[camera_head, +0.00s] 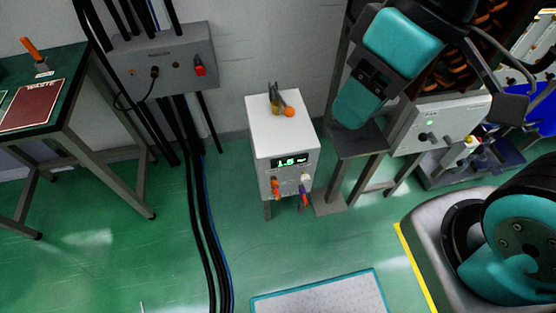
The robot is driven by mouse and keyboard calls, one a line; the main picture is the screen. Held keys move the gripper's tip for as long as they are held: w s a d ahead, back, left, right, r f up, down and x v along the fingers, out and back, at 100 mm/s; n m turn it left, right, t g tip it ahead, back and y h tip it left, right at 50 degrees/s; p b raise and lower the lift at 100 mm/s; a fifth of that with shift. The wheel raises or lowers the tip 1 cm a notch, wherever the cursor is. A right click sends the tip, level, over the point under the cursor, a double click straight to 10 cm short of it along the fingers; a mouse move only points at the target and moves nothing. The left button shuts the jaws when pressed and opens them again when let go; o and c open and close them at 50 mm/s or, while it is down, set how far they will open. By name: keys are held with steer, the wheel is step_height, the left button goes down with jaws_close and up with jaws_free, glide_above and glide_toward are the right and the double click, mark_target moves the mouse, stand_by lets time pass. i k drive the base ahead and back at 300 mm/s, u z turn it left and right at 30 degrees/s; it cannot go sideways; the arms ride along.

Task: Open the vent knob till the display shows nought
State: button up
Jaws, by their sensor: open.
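A white box-shaped unit (272,121) stands on short legs against the wall, near the middle of the view. Its display (289,161) glows green and seems to read 1.5, with small lettering after it. Below the display are a red-orange knob or fitting (276,187) on the left and a pale knob (306,179) on the right, with a small red and purple part under it. I cannot tell which is the vent knob. A grey fitting with an orange ball (289,112) is on top.
A grey wall box (160,60) with a red switch hangs at left. Black cables (196,220) run down to the floor. A green-topped table (70,75) stands left. A grey stand (348,142) is close right of the unit. The green floor before it is clear up to a pale panel (320,298).

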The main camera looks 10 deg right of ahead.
mark_target(305, 178)
steer(key=z, duration=2.3)
steer(key=k, duration=0.9)
steer(key=u, duration=0.9)
